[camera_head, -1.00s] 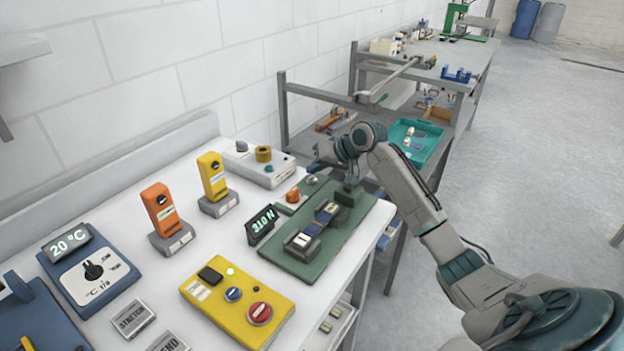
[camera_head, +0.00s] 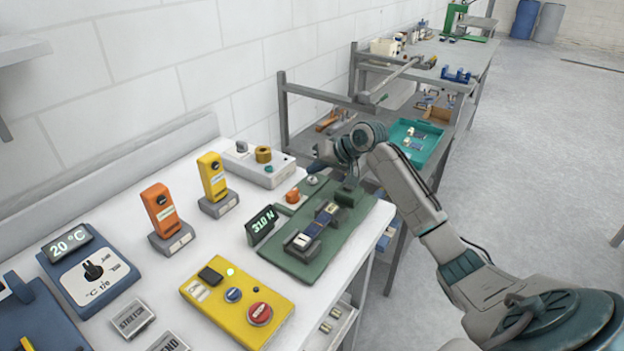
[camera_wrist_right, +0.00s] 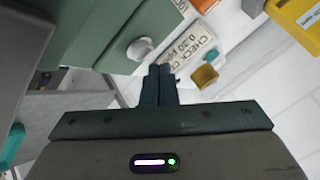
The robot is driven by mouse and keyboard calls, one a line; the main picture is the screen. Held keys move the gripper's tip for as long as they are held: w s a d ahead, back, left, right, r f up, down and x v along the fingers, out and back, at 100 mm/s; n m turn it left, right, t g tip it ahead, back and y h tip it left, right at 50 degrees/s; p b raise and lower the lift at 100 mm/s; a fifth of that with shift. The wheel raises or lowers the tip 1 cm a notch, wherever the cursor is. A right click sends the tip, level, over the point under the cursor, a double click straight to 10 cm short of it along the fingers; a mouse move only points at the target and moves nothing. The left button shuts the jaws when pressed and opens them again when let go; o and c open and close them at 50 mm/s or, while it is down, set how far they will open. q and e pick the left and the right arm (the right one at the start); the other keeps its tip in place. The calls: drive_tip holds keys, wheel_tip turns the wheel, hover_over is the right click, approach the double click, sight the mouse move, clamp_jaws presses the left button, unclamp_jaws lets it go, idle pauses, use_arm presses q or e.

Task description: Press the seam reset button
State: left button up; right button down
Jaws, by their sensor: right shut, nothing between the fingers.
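No button label reading seam reset is legible. A white box (camera_head: 240,160) at the back of the bench carries a teal button (camera_head: 269,170) and a brass-coloured knob (camera_head: 263,154). Both show in the wrist view, the teal button (camera_wrist_right: 211,56) just beyond the knob (camera_wrist_right: 205,77). An orange knob (camera_head: 292,196) and a silver knob (camera_head: 312,180) are by the green fixture (camera_head: 285,257). My right gripper (camera_head: 319,163) is above the bench near these. In the wrist view its fingers (camera_wrist_right: 160,69) are shut and empty, appearing close beside the silver knob (camera_wrist_right: 140,48); contact is unclear. My left gripper is out of view.
A yellow panel (camera_head: 215,309) has blue and red buttons and a lit green lamp. A display (camera_head: 262,222) reads 310 N. Orange (camera_head: 160,208) and yellow (camera_head: 211,176) upright devices stand behind. A teal tray (camera_head: 431,155) lies beyond the arm.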

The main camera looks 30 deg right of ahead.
sight(316, 181)
drive_tip(key=shift+f, duration=0.1)
idle(0.6)
drive_tip(key=shift+f+p, duration=0.25)
drive_tip(key=shift+p, duration=0.05)
drive_tip(key=shift+f, duration=0.1)
drive_tip(key=shift+f, duration=0.45)
idle(0.7)
drive_tip(key=shift+r, duration=0.15)
drive_tip(key=shift+r+p, duration=0.75)
drive_tip(key=shift+p, duration=0.4)
drive_tip(key=shift+r, duration=0.1)
wheel_tip(316, 181, up, 5)
drive_tip(key=p, duration=0.5)
